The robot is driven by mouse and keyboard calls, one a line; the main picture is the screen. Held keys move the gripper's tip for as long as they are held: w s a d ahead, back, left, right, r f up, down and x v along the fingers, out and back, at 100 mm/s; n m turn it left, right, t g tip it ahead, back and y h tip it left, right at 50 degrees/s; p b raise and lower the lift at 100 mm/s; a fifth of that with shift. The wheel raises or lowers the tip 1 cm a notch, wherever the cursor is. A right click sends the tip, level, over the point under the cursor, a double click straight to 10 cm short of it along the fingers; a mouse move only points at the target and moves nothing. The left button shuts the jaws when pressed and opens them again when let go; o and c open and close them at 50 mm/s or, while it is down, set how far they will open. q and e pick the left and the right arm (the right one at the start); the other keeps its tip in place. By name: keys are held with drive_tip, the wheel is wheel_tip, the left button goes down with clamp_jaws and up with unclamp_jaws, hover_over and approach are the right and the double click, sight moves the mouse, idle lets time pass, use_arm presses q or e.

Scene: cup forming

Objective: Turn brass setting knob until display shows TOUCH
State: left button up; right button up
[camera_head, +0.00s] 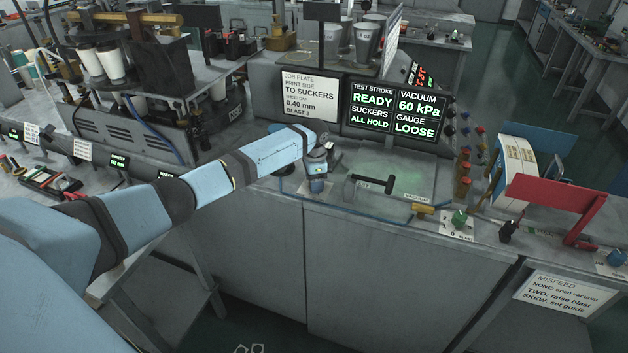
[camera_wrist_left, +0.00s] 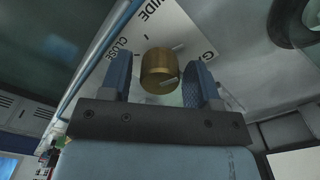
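The display (camera_head: 416,115) on the right panel reads VACUUM 60 kPa and GAUGE LOOSE. The brass setting knob (camera_wrist_left: 160,70) shows in the left wrist view on a white plate (camera_wrist_left: 178,25) lettered WIDE and CLOSE. My left gripper (camera_head: 317,184) points down at the near-left edge of the machine top in the head view, where it hides the knob. In the left wrist view its two blue fingers (camera_wrist_left: 158,80) stand either side of the knob. A gap shows on the knob's left, and a narrower one on its right. My right gripper is not in view.
A second screen (camera_head: 372,107) reads READY and ALL HOLD. A black T-shaped handle (camera_head: 374,184) stands right of my left gripper. A brass block (camera_head: 423,209) and a green knob (camera_head: 459,218) lie further right. A job plate sign (camera_head: 310,96) stands behind.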

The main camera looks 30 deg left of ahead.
use_arm(q)
drive_tip(key=shift+o, duration=0.2)
wheel_tip(320, 180, up, 14)
drive_tip(key=b, duration=0.1)
drive_tip(key=shift+b, duration=0.3)
drive_tip(key=shift+f, duration=0.2)
idle(0.3)
